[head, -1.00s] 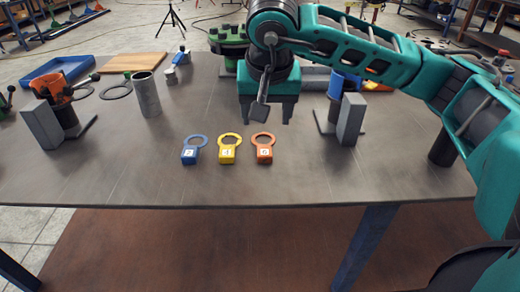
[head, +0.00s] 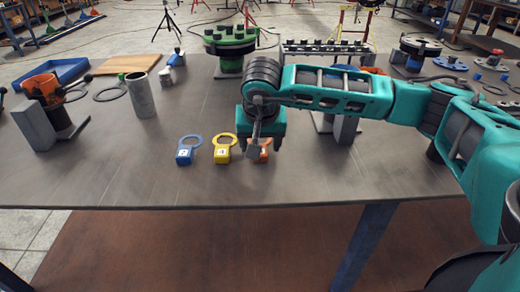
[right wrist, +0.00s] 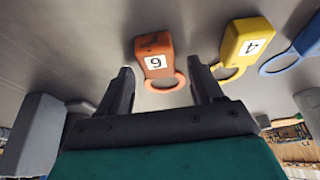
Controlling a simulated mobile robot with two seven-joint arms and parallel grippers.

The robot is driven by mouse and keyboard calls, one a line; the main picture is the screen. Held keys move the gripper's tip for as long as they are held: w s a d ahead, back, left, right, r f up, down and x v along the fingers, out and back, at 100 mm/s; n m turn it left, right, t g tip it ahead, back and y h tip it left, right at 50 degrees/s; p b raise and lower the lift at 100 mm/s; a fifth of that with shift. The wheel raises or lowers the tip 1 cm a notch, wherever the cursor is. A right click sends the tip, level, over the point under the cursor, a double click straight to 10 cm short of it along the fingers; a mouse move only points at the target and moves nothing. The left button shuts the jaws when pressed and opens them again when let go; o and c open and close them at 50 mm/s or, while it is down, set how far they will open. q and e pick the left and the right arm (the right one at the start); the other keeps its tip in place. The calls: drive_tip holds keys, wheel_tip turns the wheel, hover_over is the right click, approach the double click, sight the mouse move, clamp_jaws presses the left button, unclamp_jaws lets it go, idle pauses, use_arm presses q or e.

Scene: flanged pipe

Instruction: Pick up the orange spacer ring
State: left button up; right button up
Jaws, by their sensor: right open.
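The orange spacer ring (head: 264,156) lies flat on the table, the rightmost of a row of three tagged rings, partly hidden behind my right gripper in the head view. In the right wrist view, the orange ring (right wrist: 155,57) shows its block with a white number label and its loop toward the gripper. My right gripper (right wrist: 161,70) is open and empty, its fingers either side of the ring's loop in that picture. In the head view my right gripper (head: 262,148) is right over the ring; its height above it is hard to tell. My left gripper is not in view.
A yellow ring (head: 223,151) and a blue ring (head: 186,152) lie to the left. Grey blocks stand at left (head: 34,126) and behind my right arm (head: 346,129). A grey pipe (head: 140,95) stands upright farther back. The table front is clear.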

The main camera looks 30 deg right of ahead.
drive_tip(key=shift+c, duration=0.4)
drive_tip(key=c, duration=1)
drive_tip(key=shift+c, duration=0.6)
drive_tip(key=shift+r, duration=0.1)
